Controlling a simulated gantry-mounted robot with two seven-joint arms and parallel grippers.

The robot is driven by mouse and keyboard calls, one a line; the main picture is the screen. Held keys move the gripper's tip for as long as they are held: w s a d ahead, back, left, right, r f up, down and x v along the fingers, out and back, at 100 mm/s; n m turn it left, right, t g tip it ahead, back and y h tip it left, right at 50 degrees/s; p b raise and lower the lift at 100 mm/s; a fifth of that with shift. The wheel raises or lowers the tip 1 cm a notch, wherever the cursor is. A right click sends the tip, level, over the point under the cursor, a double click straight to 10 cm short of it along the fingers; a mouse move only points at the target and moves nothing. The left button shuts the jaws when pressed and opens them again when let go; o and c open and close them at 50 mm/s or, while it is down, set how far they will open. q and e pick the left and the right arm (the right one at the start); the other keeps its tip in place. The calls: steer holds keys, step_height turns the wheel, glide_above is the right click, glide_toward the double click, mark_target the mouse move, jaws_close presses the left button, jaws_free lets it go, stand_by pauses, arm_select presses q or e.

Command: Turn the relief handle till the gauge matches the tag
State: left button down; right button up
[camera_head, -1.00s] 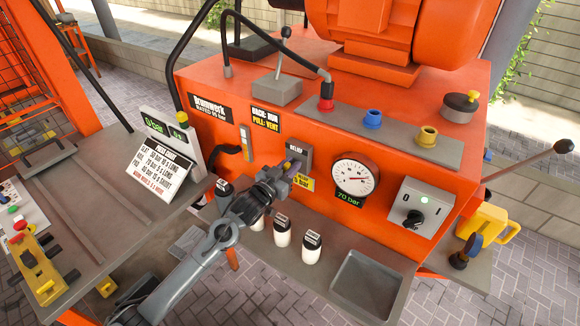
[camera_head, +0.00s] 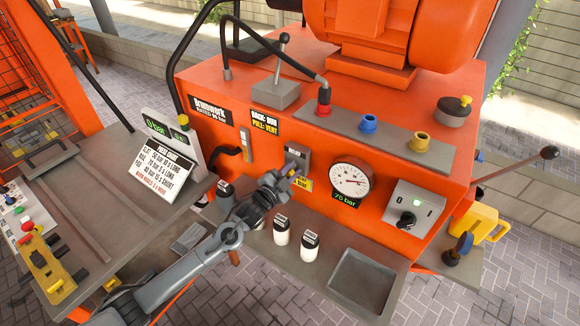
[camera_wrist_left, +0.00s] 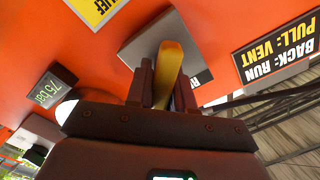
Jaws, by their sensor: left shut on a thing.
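The relief valve's grey block (camera_head: 298,154) is on the orange front panel. My left gripper (camera_head: 288,174) is shut on its relief handle, which shows as a yellow bar (camera_wrist_left: 169,60) between the fingers (camera_wrist_left: 165,88) in the left wrist view. My right gripper is out of view.
A switch box (camera_head: 412,205) is right of the gauge. White-and-black bottles (camera_head: 310,246) and an empty grey tray (camera_head: 362,280) are on the shelf below. A press chart (camera_head: 165,172) stands at left. A black hose (camera_head: 275,58) arches above the panel.

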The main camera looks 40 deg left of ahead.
arm_select(q)
steer(key=shift+d+f+m+p, duration=0.15)
steer(key=shift+m+p, duration=0.3)
steer(key=shift+m, duration=1)
steer(key=shift+a+f+m+p, duration=0.1)
steer(key=shift+m+p, duration=0.35)
steer(key=shift+m, duration=1)
steer(key=shift+d, duration=0.1)
steer(key=c, duration=1.1)
jaws_free()
steer(key=shift+s, duration=0.1)
steer(key=s, duration=1)
steer(key=shift+s+d+p, duration=0.25)
steer(key=shift+d+p, duration=0.15)
